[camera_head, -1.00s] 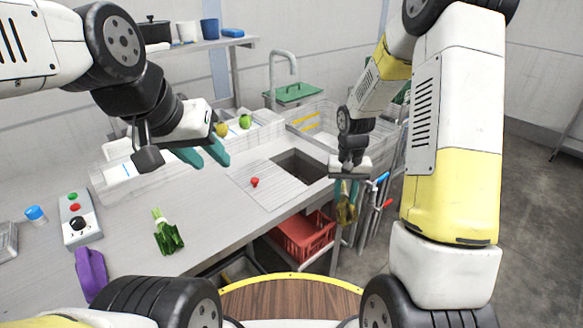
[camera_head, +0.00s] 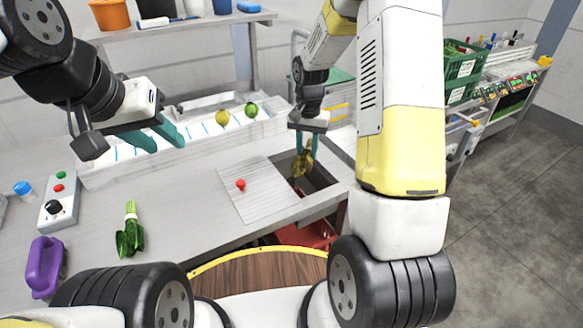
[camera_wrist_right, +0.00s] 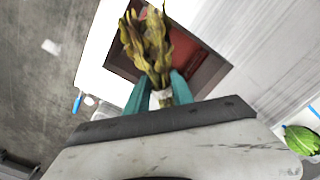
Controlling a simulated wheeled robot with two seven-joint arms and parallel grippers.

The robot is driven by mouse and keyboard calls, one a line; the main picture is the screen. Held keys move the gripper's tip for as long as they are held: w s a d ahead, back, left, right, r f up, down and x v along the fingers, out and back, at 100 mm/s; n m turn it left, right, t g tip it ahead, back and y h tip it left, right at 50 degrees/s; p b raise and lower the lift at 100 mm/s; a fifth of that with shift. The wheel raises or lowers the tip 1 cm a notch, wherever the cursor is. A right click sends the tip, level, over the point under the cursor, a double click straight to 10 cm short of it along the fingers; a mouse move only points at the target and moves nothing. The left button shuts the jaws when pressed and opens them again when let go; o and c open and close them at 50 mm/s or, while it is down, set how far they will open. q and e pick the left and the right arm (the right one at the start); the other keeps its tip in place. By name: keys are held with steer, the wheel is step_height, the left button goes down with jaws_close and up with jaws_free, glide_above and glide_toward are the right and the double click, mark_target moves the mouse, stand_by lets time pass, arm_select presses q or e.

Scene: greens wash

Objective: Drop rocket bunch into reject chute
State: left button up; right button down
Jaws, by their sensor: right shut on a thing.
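The rocket bunch (camera_head: 303,163), yellow-brown and wilted, hangs leaves down from my right gripper (camera_head: 306,148). The gripper is shut on its pale-banded stem end. In the head view the bunch is over the square dark chute opening (camera_head: 322,178) in the counter. In the right wrist view the bunch (camera_wrist_right: 148,42) lies between the teal fingers (camera_wrist_right: 160,88), in front of the opening (camera_wrist_right: 212,66) with red showing inside. I cannot tell whether its leaf tips are below the rim. My left gripper (camera_head: 166,139) is open and empty above the counter.
A green bunch (camera_head: 130,232) lies on the counter at the left, near a purple object (camera_head: 45,265) and a button box (camera_head: 58,202). A red knob (camera_head: 241,185) stands on the ribbed board beside the opening. A white trough (camera_head: 190,135) runs behind.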

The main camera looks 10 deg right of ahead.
mark_target(307, 150)
steer(key=shift+f, duration=1.85)
steer(key=c, duration=1)
jaws_free()
steer(key=shift+r, duration=3.9)
